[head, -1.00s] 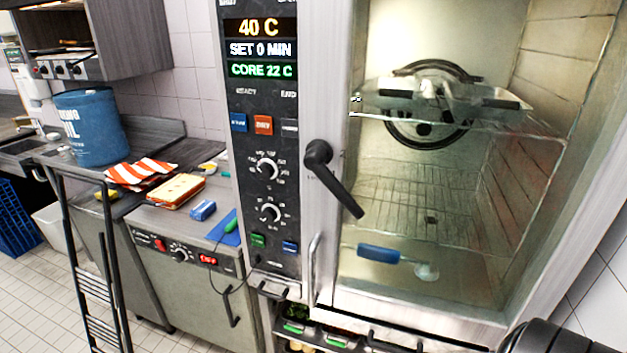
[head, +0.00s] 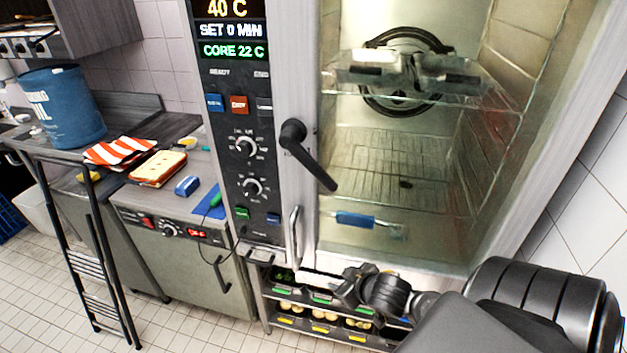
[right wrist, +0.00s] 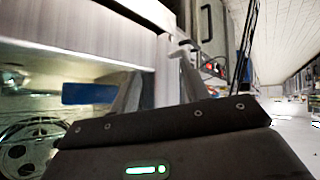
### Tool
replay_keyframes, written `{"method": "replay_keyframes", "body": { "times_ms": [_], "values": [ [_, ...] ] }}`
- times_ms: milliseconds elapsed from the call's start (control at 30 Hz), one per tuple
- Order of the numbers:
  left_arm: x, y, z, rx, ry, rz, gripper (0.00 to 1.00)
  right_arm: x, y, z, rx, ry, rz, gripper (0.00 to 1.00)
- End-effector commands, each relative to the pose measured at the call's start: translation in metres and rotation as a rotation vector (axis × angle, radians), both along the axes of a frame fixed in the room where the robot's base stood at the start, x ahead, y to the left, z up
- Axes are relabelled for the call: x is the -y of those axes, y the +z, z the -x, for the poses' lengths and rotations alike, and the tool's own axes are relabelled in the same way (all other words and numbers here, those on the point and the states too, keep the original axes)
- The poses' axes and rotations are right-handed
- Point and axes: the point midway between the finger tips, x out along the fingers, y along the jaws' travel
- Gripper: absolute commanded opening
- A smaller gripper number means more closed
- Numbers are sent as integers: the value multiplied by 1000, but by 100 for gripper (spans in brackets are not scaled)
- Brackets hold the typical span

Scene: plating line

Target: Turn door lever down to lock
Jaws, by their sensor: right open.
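The black door lever (head: 307,155) sits on the metal frame left of the oven's glass door (head: 400,190). It slants down to the right from its round hub. The door looks closed. My right gripper (head: 318,278) is low in front of the oven, below the lever and apart from it. In the right wrist view its two fingers (right wrist: 157,85) are spread with nothing between them. The lever cannot be made out clearly in that view. My left gripper does not show.
A blue-handled tool (head: 355,220) shows low behind the glass. A vertical metal handle (head: 294,232) is left of my right gripper. Trays of food (head: 320,328) sit under the oven. A counter (head: 150,195) with a blue drum (head: 62,108) and a black folding ladder (head: 88,255) are at left.

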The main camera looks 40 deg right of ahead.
Motion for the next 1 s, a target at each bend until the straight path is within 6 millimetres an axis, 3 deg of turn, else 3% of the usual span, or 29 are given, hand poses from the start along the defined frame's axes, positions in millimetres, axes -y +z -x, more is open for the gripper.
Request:
{"method": "replay_keyframes", "body": {
  "times_ms": [33, 200, 300, 500, 700, 1000],
  "values": [
    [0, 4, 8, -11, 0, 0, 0, 9, 43, -9, 83, 19, 28, 46],
    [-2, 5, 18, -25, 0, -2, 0, 33, 163, -42, 357, 155, 41, 46],
    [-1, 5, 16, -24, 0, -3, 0, 37, 214, -50, 436, 259, 13, 46],
    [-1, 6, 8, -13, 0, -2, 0, 35, 288, -43, 443, 436, -49, 46],
    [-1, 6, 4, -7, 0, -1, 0, 34, 326, -26, 361, 509, -97, 46],
    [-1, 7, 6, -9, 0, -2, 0, 34, 333, -21, 327, 516, -118, 46]
  ]
}}
